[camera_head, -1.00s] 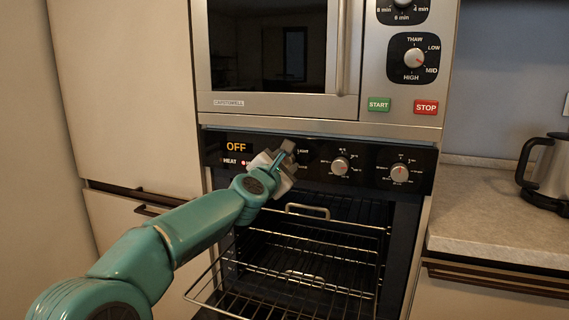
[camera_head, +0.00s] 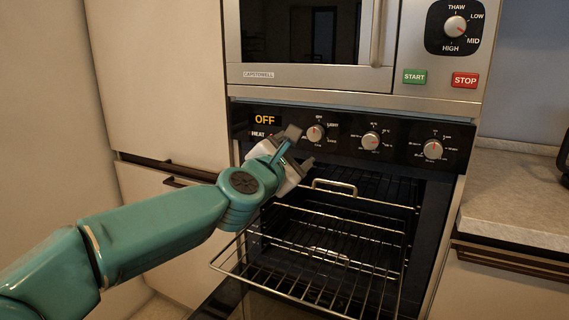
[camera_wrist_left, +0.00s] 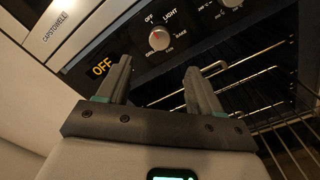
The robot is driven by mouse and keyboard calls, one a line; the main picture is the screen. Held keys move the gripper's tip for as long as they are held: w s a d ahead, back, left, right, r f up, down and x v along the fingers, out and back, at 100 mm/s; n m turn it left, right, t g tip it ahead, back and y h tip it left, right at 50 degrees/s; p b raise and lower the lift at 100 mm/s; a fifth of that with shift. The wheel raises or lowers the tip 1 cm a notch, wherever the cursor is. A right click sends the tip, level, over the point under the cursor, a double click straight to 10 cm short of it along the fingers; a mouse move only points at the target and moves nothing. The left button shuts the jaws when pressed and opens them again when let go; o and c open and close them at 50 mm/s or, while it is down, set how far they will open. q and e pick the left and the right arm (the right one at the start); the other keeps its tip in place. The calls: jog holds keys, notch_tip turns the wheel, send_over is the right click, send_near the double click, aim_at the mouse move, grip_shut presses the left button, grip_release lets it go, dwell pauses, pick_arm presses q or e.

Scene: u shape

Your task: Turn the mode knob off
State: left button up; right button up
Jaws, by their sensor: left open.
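The oven's control panel (camera_head: 342,140) runs below the microwave. Its leftmost knob (camera_head: 315,132), silver with a red mark, has labels around it that read OFF and LIGHT in the left wrist view, where the knob (camera_wrist_left: 159,39) also shows. An orange OFF display (camera_head: 265,119) is lit to its left. My left gripper (camera_head: 300,146) is open and empty, just below and in front of this knob, apart from it. In the left wrist view its two fingers (camera_wrist_left: 158,82) stand wide apart below the knob. My right gripper is not in view.
Two more oven knobs, a middle one (camera_head: 370,140) and a right one (camera_head: 432,149), sit on the panel. The oven is open, with a wire rack (camera_head: 320,275) sticking out below my gripper. The microwave (camera_head: 310,72) is above. A countertop (camera_head: 520,190) lies to the right.

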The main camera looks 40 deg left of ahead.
pick_arm(q)
jog(key=v, duration=0.5)
jog(key=shift+w, duration=0.1)
dwell(0.5)
